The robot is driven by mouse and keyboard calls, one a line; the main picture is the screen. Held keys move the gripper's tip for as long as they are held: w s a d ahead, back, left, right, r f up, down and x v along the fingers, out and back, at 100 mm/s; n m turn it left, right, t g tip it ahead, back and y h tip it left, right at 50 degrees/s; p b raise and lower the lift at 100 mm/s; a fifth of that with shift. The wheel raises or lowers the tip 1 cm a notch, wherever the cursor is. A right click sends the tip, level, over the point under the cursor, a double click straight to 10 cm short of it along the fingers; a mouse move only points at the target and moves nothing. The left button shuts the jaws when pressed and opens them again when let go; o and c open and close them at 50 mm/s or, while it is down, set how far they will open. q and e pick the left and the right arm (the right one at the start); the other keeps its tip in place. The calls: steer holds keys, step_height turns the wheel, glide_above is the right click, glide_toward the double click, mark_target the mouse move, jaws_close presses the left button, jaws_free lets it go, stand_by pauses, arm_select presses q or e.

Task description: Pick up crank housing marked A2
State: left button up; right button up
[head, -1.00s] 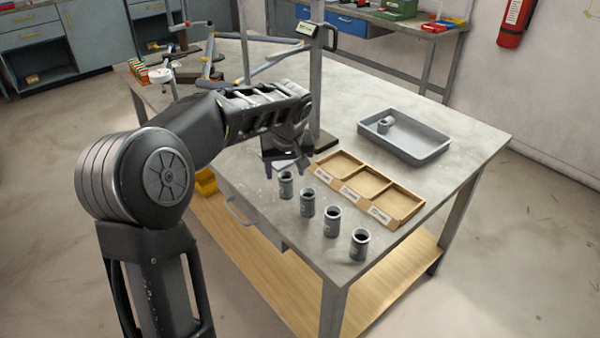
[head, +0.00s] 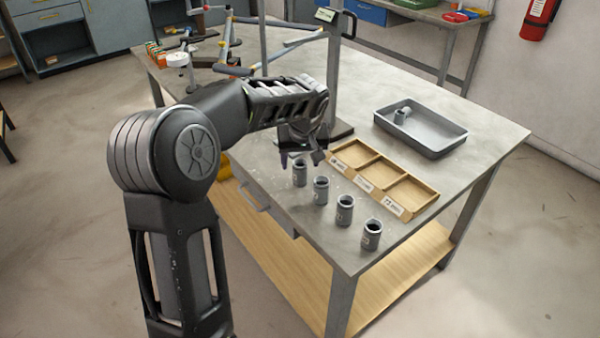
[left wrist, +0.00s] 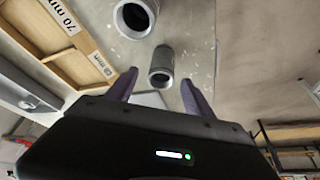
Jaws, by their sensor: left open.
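Several dark grey cylindrical housings stand upright in a row along the table's near edge: a far one (head: 300,174), two middle ones (head: 321,190) (head: 344,210) and a near one (head: 372,235). They carry small pale marks too small to read, so I cannot tell which is A2. My left gripper (head: 301,160) is open and empty, just above the far housing, pointing down. In the left wrist view one housing (left wrist: 161,62) shows between and beyond the open fingertips (left wrist: 159,78), and another (left wrist: 135,17) is above it. My right gripper is out of view.
A wooden tray (head: 412,196) with three labelled compartments lies beside the row. A grey bin (head: 436,148) behind it holds a small grey part (head: 401,115). An upright post stand (head: 334,75) rises behind my gripper.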

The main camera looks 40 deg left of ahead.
mark_target(299, 169)
arm_select(q)
steer(key=shift+p+x, duration=0.5)
steer(key=shift+x, duration=2.1)
steer(key=shift+s, duration=0.1)
jaws_close()
